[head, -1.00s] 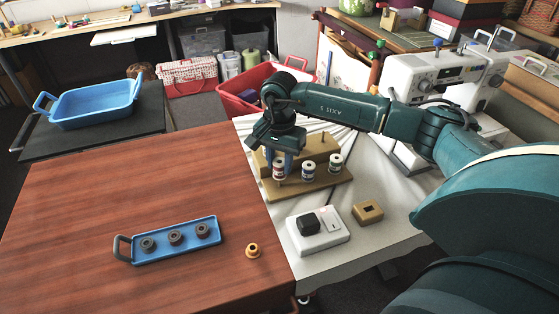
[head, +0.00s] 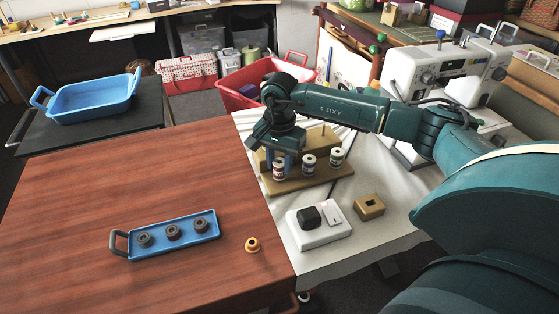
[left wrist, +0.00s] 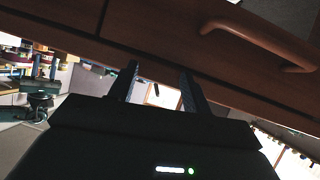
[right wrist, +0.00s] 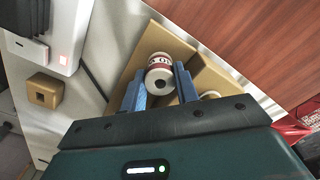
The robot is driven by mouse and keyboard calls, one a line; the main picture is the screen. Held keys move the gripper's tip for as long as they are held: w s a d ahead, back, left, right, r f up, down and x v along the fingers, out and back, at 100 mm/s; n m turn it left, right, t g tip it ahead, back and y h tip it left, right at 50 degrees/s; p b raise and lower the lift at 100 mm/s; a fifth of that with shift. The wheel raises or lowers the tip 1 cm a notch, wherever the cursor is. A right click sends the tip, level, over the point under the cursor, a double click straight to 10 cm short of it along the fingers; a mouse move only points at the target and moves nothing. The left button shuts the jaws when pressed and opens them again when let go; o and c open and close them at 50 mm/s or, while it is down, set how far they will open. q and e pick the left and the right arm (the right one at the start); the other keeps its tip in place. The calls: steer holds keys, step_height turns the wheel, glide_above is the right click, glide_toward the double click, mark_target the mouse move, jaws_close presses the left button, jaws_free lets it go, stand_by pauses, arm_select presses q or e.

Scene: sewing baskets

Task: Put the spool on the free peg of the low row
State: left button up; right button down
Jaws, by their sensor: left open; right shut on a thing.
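The held spool (head: 278,169), white-ended with a red and dark band, is at the left end of the low row of the stepped wooden rack (head: 330,179). My right gripper (head: 281,156) is shut on it from above; the right wrist view shows the spool (right wrist: 160,76) between the two blue fingers. It looks level with two other low-row spools, one in the middle (head: 308,164) and one at the right (head: 336,157). The peg under it is hidden. My left gripper (left wrist: 160,88) is open and empty, in the left wrist view only.
A white switch box (head: 322,232) and a small tan block (head: 369,206) stand in front of the rack. A blue tray (head: 205,234) with dark rings and a small brass piece (head: 253,245) lie on the brown table. A drawer handle (left wrist: 255,42) is near my left gripper.

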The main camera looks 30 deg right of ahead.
arm_select(q)
steer(key=shift+f+b, duration=0.5)
steer(key=shift+f, duration=0.05)
arm_select(e)
steer(key=shift+f, duration=0.65)
steer(key=c, duration=1)
jaws_free()
steer(key=shift+o, duration=0.2)
arm_select(q)
steer(key=shift+r, duration=0.15)
arm_select(e)
steer(key=shift+w+r, duration=0.1)
steer(key=shift+r, duration=0.85)
arm_select(q)
steer(key=shift+r+n, duration=0.3)
steer(key=shift+r, duration=0.5)
arm_select(e)
step_height(320, 180, up, 11)
steer(key=shift+r, duration=0.15)
